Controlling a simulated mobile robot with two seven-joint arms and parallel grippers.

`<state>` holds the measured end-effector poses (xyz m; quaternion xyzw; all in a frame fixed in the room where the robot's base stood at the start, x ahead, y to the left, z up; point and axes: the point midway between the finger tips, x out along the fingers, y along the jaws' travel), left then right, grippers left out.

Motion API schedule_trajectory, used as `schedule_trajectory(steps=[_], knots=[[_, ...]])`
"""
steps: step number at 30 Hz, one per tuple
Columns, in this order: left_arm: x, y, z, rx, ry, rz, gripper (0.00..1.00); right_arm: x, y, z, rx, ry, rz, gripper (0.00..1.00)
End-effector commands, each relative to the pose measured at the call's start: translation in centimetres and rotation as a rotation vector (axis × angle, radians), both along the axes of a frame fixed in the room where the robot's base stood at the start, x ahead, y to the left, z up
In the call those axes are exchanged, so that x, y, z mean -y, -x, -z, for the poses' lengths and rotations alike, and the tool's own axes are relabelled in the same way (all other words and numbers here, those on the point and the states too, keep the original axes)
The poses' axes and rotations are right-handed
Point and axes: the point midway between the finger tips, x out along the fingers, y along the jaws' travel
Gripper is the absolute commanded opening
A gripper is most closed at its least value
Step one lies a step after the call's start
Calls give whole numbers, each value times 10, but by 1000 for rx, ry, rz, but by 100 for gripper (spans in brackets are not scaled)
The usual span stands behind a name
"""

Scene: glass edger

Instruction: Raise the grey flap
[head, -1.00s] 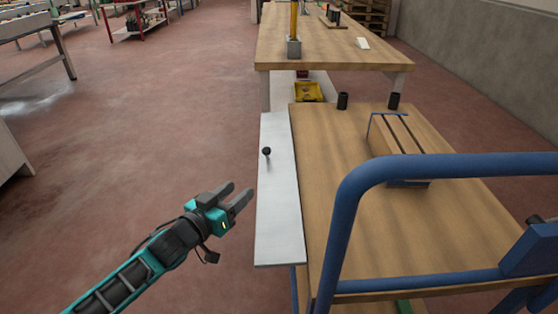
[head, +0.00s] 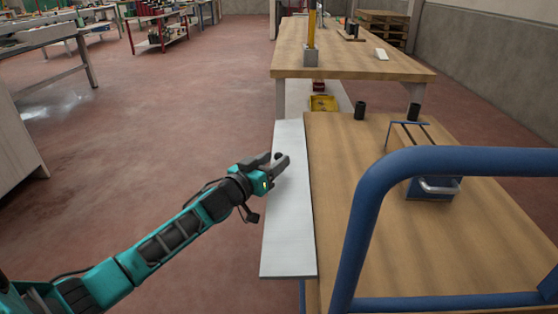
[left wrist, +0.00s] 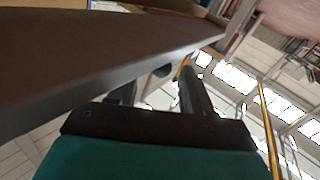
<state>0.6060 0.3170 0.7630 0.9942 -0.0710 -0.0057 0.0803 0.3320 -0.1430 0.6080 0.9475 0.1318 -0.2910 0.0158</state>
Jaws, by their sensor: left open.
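The grey flap (head: 287,225) is a long pale panel along the left edge of the wooden bench. I cannot tell its exact tilt. Its small black knob (head: 277,155) shows only partly, at my left gripper's fingertips. My left gripper (head: 276,161) is open, with its fingers over the flap's left side, around or just beside the knob; contact is unclear. In the left wrist view, a dark panel with a lighter edge, likely the flap (left wrist: 80,62), fills the upper left. A dark round shape, likely the knob (left wrist: 162,70), lies beyond and between the open fingers (left wrist: 160,90). My right gripper is out of view.
A blue tubular frame (head: 365,220) crosses the right foreground. A second wooden table (head: 350,58) stands behind. The floor on the left (head: 150,130) is clear.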

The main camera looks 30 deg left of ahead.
Motion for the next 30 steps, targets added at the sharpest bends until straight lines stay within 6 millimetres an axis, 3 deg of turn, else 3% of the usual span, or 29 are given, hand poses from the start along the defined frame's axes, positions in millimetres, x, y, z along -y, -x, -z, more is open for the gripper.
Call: schedule_trajectory(steps=[8, 19, 30], knots=[[4, -26, 0, 1, 1, 0, 50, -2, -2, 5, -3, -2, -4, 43], [4, -30, 0, -1, 1, 0, 50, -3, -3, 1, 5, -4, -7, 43], [5, -30, 0, 0, 1, 0, 16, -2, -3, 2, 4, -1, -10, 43]])
